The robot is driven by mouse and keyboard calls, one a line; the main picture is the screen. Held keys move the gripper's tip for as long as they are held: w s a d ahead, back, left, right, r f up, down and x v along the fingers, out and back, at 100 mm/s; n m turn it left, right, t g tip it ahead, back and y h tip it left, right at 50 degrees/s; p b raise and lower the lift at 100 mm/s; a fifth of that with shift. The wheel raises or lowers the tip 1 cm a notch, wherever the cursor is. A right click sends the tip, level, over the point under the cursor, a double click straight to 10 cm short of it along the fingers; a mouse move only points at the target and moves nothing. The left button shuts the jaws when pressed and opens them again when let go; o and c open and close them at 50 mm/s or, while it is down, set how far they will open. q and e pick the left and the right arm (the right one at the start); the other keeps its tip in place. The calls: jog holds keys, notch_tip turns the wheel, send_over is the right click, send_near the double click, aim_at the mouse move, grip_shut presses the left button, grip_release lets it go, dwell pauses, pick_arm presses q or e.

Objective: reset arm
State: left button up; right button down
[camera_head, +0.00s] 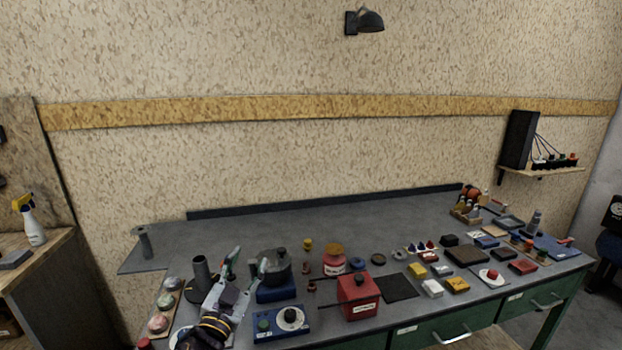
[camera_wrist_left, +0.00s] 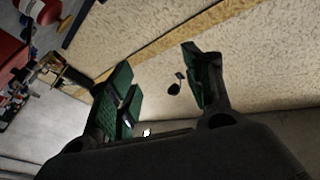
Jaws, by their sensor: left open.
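My left gripper (camera_head: 246,267) is at the left part of the workbench in the head view, its arm coming up from the bottom edge. Its two green-padded fingers are spread apart with nothing between them. They overlap the view of a dark round pot (camera_head: 277,264) on a blue base; I cannot tell the gap in depth. In the left wrist view the open fingers (camera_wrist_left: 160,85) point toward the speckled wall, tilted in the picture. My right gripper is in neither view.
The grey workbench (camera_head: 300,222) is bare toward the back. Near my left arm stand a dark upright tube (camera_head: 201,272), a blue box with a dial (camera_head: 281,322) and a red box (camera_head: 358,297). Several small items crowd the right. A wall lamp (camera_head: 368,21) hangs above.

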pick_arm(q)
jog(key=s+a+f+n+g+y, duration=0.3)
jog(key=s+a+f+g, duration=0.1)
jog(key=f, duration=0.5)
jog(key=s+a+f+n+g+y, duration=0.2)
jog(key=s+a+f+g, duration=0.15)
jog(key=f, duration=0.45)
jog(key=s+f+g+h, duration=0.1)
jog(key=s+f+g, duration=0.35)
jog(key=s, duration=0.45)
jog(key=s+f+g, duration=0.4)
jog(key=s+f, duration=0.2)
jog(key=s, duration=0.3)
notch_tip(320, 180, down, 33)
jog(key=s+g, duration=0.1)
jog(key=s, duration=0.1)
jog(key=s+a+f, duration=0.3)
jog(key=s+f, duration=0.7)
jog(key=s+a+f+g, duration=0.1)
jog(key=s+a+f, duration=0.3)
jog(key=s+f, duration=0.6)
jog(key=shift+s+a+m+y, duration=0.15)
jog(key=shift+s+m+y, duration=0.15)
jog(key=shift+s, duration=0.5)
